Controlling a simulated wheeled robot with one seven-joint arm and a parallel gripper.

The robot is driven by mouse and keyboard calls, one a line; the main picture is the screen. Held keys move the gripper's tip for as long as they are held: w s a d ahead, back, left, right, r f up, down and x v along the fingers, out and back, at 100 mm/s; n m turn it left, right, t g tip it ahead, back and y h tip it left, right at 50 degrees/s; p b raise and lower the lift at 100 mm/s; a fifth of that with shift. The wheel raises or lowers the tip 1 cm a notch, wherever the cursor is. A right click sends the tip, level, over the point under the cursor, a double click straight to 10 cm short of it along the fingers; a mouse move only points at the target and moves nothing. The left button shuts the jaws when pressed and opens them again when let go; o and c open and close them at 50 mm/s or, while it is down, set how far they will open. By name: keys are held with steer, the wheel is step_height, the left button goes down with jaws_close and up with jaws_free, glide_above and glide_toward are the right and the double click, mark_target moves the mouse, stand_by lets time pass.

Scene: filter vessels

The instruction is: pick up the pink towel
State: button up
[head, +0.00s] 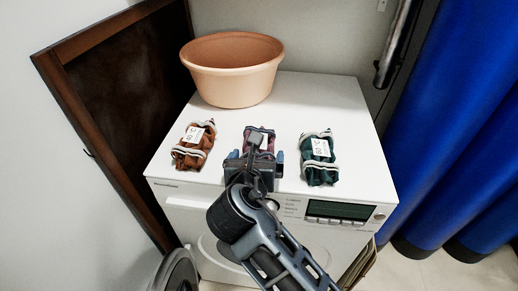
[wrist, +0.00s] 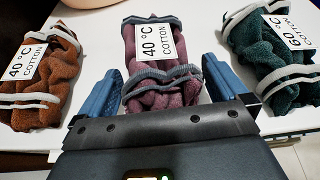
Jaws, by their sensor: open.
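The pink towel (wrist: 168,85) is a dusky pink-mauve bundle tied with grey bands and bearing a white "40 °C COTTON" label. It lies in the middle of a row on top of a white washing machine (head: 335,95). In the head view the towel (head: 262,136) is partly hidden behind my gripper (head: 254,168). In the wrist view my gripper (wrist: 163,90) is open, with its blue fingers on either side of the towel's near end. I cannot tell whether the fingers touch it.
A brown towel (head: 193,146) lies to the left and a dark green towel (head: 319,158) to the right, both labelled. A peach tub (head: 232,70) stands at the back left of the machine. A blue curtain (head: 455,120) hangs at the right.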

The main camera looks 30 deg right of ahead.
steer(key=shift+w+d+f, duration=0.25)
steer(key=shift+w+d, duration=0.1)
steer(key=shift+w, duration=0.15)
steer(key=shift+c, duration=0.4)
steer(key=c, duration=0.8)
steer(key=shift+r, duration=0.15)
